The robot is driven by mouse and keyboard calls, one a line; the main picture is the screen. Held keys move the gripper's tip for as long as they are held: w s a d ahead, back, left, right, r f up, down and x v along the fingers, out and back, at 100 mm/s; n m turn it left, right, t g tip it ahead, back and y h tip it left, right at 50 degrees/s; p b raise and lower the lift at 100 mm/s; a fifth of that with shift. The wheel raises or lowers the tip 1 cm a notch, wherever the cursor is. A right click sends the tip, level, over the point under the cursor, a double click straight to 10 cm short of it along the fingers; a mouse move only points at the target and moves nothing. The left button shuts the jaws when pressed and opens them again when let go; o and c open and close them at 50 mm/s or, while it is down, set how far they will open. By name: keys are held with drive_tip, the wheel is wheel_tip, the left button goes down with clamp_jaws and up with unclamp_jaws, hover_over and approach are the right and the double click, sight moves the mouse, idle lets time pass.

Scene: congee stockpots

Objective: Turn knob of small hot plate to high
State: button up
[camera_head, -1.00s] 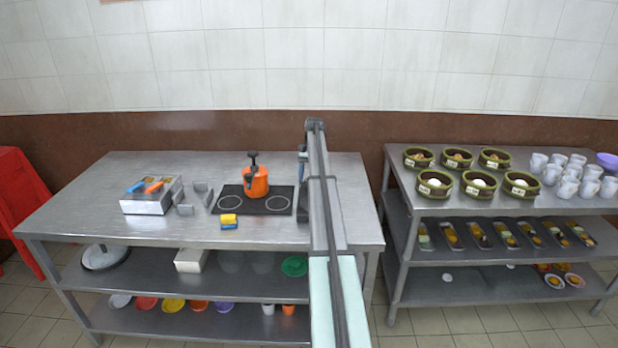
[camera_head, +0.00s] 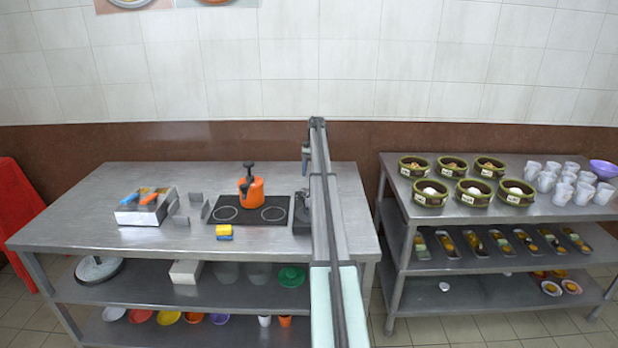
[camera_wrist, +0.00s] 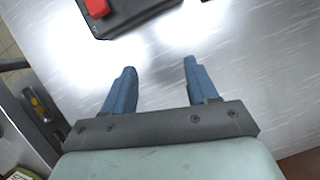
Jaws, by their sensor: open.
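In the wrist view, a dark, box-shaped unit with a red knob (camera_wrist: 97,7) lies at the top left, cut off by the picture edge; it looks like the small hot plate (camera_wrist: 135,18). My gripper (camera_wrist: 159,66) is open and empty. Its two blue fingers are spread above the steel table, apart from the unit and to the lower right of the knob in the picture. In the head view, a dark unit (camera_head: 301,214) at the right end of the table is partly hidden by my arm. The knob's setting cannot be read.
On the steel table (camera_head: 90,205), an orange pot (camera_head: 251,191) stands on a black two-ring cooktop (camera_head: 275,210). A yellow-and-blue sponge (camera_head: 224,231) lies in front. A metal box (camera_head: 143,212) stands left. A second table (camera_head: 362,165) holds green bowls and white cups.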

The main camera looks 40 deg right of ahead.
drive_tip(key=shift+w+d, duration=0.2)
drive_tip(key=shift+d, duration=0.15)
drive_tip(key=s+a+r+m+t+h, duration=0.2)
drive_tip(key=s+a+r+m+h, duration=0.3)
drive_tip(key=a+r, duration=0.75)
drive_tip(key=shift+n+y, duration=0.3)
drive_tip(key=shift+y, duration=0.3)
drive_tip(key=f, duration=0.4)
drive_tip(key=s+f, duration=0.1)
drive_tip(key=f, duration=0.4)
drive_tip(key=d+f, duration=0.1)
drive_tip(key=f, duration=0.3)
drive_tip(key=shift+s+f, duration=0.3)
drive_tip(key=c, duration=1)
